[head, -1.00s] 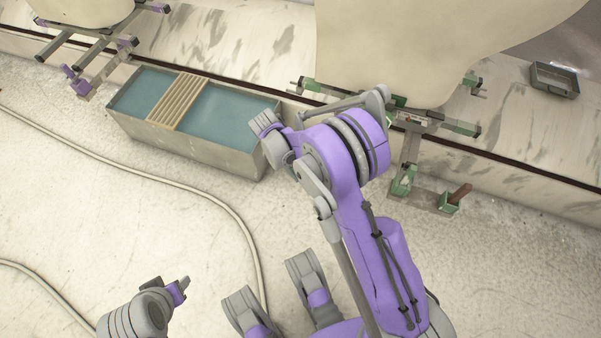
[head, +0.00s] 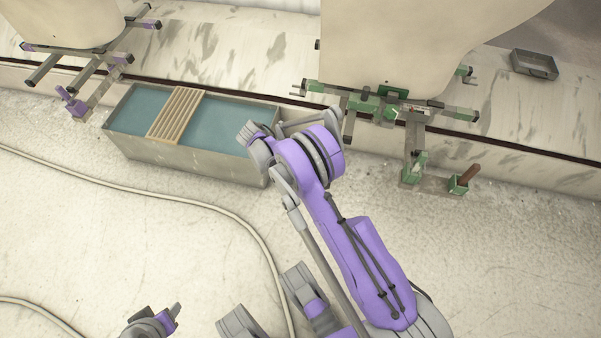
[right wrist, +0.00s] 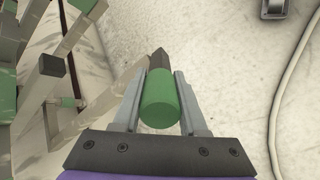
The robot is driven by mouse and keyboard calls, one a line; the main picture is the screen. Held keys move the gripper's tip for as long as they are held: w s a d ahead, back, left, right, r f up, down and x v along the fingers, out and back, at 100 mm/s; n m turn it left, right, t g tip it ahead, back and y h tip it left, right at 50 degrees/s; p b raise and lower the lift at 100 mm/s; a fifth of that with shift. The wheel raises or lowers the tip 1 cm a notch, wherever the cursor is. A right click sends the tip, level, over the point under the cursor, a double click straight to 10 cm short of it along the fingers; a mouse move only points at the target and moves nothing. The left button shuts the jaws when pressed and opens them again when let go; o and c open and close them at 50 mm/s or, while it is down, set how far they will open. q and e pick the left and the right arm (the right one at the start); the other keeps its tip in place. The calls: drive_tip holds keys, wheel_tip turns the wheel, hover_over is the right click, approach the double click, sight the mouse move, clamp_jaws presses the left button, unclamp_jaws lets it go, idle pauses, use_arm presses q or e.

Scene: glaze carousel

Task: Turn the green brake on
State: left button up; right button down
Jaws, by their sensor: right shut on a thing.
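The green-marked stand (head: 410,112) is right of centre in the head view, under a large pale form. At its foot are a green upright piece (head: 416,167) and a green bracket (head: 460,185) with a brown lever (head: 469,173) tilted to the right. In the right wrist view, my right gripper (right wrist: 160,76) is shut on a green cylindrical grip (right wrist: 161,100) with a dark end. I cannot tell what it is attached to.
A trough (head: 215,167) with blue-green liquid and a wooden slatted rack (head: 176,114) stands left of my right arm. A purple-marked stand (head: 92,72) is at upper left. A hose (head: 200,203) crosses the floor. A grey tray (head: 534,64) lies at upper right.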

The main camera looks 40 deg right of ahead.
use_arm(q)
drive_tip(key=shift+w+a, duration=0.15)
drive_tip(key=shift+a, duration=0.25)
use_arm(e)
drive_tip(key=shift+a+f+g, duration=0.1)
drive_tip(key=shift+f+g, duration=0.05)
drive_tip(key=shift+g, duration=0.15)
drive_tip(key=shift+c, duration=2.2)
unclamp_jaws()
drive_tip(key=shift+w, duration=0.1)
use_arm(q)
drive_tip(key=shift+r+p, duration=0.55)
drive_tip(key=shift+p, duration=0.2)
use_arm(e)
drive_tip(key=v, duration=1)
drive_tip(key=shift+w+a, duration=0.2)
drive_tip(key=shift+a, duration=0.15)
